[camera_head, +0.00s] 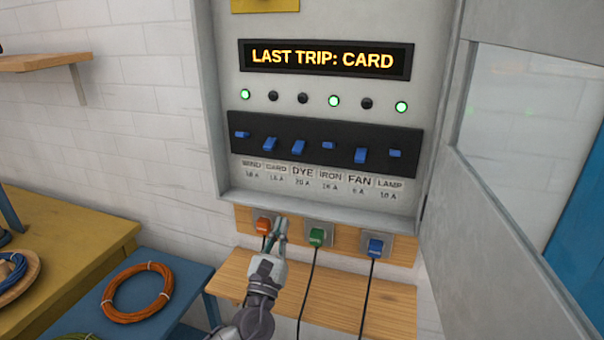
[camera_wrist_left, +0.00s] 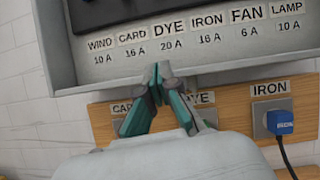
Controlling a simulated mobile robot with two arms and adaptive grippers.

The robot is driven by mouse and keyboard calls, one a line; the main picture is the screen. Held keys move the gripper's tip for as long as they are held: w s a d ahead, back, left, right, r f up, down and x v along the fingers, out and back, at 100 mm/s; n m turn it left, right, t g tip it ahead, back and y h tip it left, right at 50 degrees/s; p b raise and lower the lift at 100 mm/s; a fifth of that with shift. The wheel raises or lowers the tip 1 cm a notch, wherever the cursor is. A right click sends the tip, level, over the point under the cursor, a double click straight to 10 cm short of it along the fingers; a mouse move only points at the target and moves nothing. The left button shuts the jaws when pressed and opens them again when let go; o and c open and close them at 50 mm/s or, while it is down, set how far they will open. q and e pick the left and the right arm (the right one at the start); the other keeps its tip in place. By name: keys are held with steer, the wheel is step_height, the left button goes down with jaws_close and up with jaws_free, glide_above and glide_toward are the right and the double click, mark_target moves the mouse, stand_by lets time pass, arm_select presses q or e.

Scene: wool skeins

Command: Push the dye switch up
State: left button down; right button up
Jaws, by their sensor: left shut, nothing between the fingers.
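The dye switch (camera_head: 298,147) is a blue lever in the black switch strip (camera_head: 310,172) of the grey wall box. It points down, and the lamp above it (camera_head: 302,98) is dark. The "DYE" label with "20 A" (camera_wrist_left: 169,28) shows in the left wrist view, where the levers are out of frame. My left gripper (camera_head: 281,222) is shut and empty, below the labels at the box's lower edge. In the left wrist view its fingertips (camera_wrist_left: 158,72) overlap the lower lip just under the DYE label; contact cannot be told. My right gripper is out of view.
Beside the dye switch are the down card switch (camera_head: 270,144) and the raised iron switch (camera_head: 328,145). Orange (camera_head: 263,226), green (camera_head: 316,236) and blue (camera_head: 375,247) plugs sit below the box. The open box door (camera_head: 480,200) stands at right. The display (camera_head: 325,60) reads "LAST TRIP: CARD".

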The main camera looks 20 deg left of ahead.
mark_target(302, 163)
arm_select(q)
steer(key=r, duration=0.1)
steer(key=d+r+m, duration=0.1)
steer(key=r+t+h, duration=0.1)
steer(key=shift+s+d+r+m, duration=0.15)
steer(key=shift+s+r+m, duration=0.05)
steer(key=shift+s+m, duration=0.2)
steer(key=p+x, duration=0.3)
steer(key=x, duration=0.7)
steer(key=shift+s+r, duration=0.1)
steer(key=shift+r, duration=0.05)
steer(key=r+p, duration=0.1)
steer(key=s+r+p, duration=0.1)
steer(key=r+p, duration=0.1)
steer(key=shift+s+r, duration=0.1)
steer(key=shift+r, duration=0.1)
